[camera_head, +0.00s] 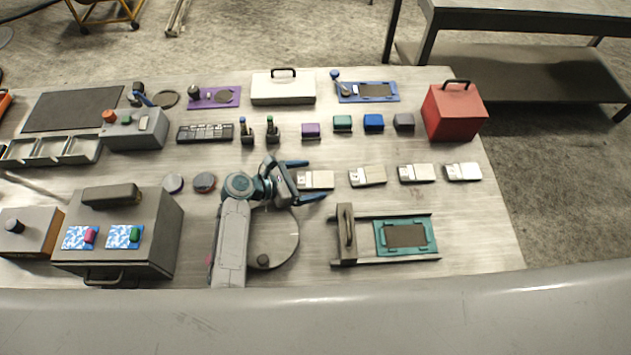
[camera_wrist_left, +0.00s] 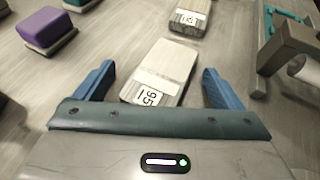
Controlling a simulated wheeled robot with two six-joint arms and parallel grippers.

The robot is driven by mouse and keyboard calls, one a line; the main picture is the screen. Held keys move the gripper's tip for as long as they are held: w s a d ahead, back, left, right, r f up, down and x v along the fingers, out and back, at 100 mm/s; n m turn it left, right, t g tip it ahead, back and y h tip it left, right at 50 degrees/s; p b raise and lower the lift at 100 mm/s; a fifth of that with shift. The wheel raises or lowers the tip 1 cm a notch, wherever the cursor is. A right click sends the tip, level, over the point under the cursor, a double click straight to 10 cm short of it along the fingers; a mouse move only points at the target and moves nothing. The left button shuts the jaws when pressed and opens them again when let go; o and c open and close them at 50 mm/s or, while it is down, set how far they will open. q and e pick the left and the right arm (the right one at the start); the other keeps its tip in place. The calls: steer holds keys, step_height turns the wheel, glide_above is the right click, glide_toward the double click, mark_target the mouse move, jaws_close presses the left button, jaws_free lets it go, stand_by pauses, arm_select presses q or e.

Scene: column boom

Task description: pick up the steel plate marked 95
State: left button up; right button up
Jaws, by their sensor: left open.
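The steel plate marked 95 (camera_wrist_left: 161,72) lies flat on the table in the left wrist view, its label (camera_wrist_left: 147,94) toward my gripper. In the head view the same plate (camera_head: 318,180) is the leftmost of a row of similar plates. My left gripper (camera_head: 307,180) is open, with one blue finger on each side of the near end of the plate. In the left wrist view the left gripper (camera_wrist_left: 158,85) shows both fingers apart from the plate. My right gripper is not in view.
Another labelled plate (camera_wrist_left: 190,17) lies beyond. A slide fixture with a teal tray (camera_head: 380,239) stands at the lower right. Small coloured blocks, including a purple one (camera_head: 311,130), line up behind the plates. A round disc (camera_head: 284,240) lies beside my arm.

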arm_select(q)
steer(key=shift+s, duration=0.15)
steer(key=c, duration=1.8)
steer(key=shift+r, duration=0.15)
